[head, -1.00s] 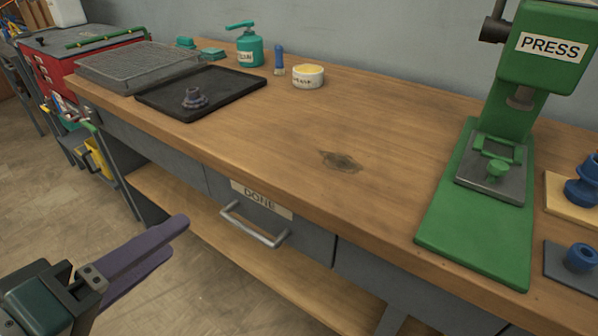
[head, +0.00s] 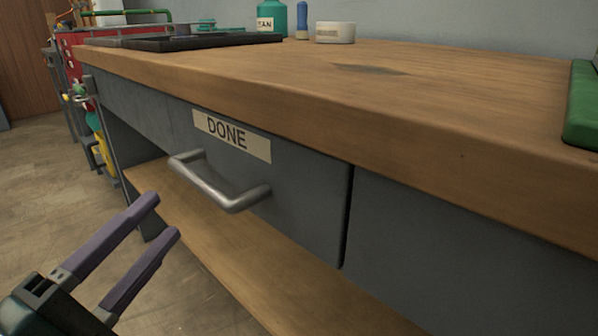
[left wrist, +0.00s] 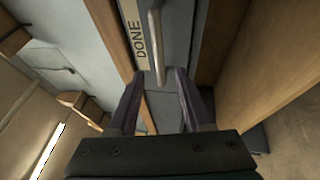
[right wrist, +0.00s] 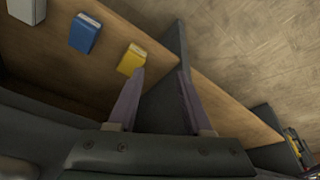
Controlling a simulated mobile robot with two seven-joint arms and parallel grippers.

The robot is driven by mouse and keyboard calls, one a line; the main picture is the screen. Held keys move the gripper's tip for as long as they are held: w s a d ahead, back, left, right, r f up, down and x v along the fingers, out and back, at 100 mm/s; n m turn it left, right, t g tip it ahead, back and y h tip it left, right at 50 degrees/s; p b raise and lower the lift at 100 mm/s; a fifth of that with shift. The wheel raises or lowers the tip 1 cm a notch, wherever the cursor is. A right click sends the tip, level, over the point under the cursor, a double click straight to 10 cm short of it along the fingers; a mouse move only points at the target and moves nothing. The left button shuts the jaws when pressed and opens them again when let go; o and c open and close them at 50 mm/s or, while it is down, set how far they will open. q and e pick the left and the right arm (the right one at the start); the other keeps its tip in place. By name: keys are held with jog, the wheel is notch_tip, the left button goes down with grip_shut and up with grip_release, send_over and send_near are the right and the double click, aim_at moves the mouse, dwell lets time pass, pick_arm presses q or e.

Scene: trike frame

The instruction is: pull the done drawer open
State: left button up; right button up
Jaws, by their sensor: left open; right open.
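The done drawer (head: 300,185) is a grey front under the wooden bench top, marked by a DONE label (head: 232,136). It looks shut, flush with the panel beside it. Its silver bar handle (head: 222,190) sticks out below the label. My left gripper (head: 168,216) is open and empty, in front of the handle and to its lower left, apart from it. In the left wrist view the handle (left wrist: 157,45) lies ahead of the open fingers (left wrist: 158,85). My right gripper (right wrist: 160,72) shows only in the right wrist view, open and empty, near a grey panel.
The wooden bench top (head: 300,75) overhangs the drawer. A lower wooden shelf (head: 250,270) runs beneath it. In the right wrist view a yellow block (right wrist: 131,60) and a blue block (right wrist: 85,33) rest on a wooden board. Open floor (head: 40,190) lies at the left.

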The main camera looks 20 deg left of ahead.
aim_at(196, 175)
pick_arm(q)
jog(key=w, duration=0.2)
jog(key=w+r+b, duration=0.1)
jog(key=w, duration=0.5)
jog(key=shift+w+r, duration=0.1)
jog(key=shift+r, duration=0.2)
jog(key=shift+c, duration=0.3)
grip_shut()
dwell(0.6)
